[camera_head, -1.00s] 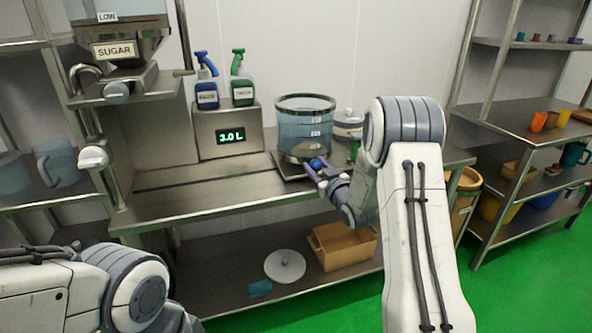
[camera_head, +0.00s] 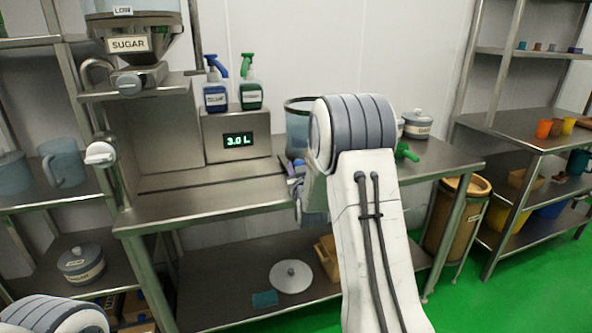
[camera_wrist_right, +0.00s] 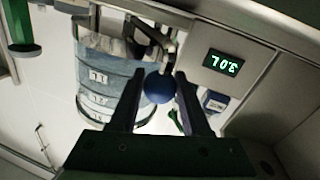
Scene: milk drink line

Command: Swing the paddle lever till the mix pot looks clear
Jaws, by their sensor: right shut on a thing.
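The see-through mix pot (camera_wrist_right: 103,80), bluish with white level marks, shows in the wrist view beside my right gripper. In the head view my right arm hides most of the mix pot (camera_head: 297,127); only its left edge and rim show. The paddle lever's round blue knob (camera_wrist_right: 158,88) sits between the fingers of my right gripper (camera_wrist_right: 159,78), with a metal rod behind it. In the head view the right gripper (camera_head: 291,167) is partly hidden by my own arm. It is shut on the knob. My left gripper is out of view.
A display box (camera_head: 237,140) reading 3.0 L stands left of the pot, with a blue spray bottle (camera_head: 215,92) and a green one (camera_head: 251,92) on top. The sugar dispenser (camera_head: 130,45) is further left. A green handle (camera_head: 405,152) sticks out right of my arm.

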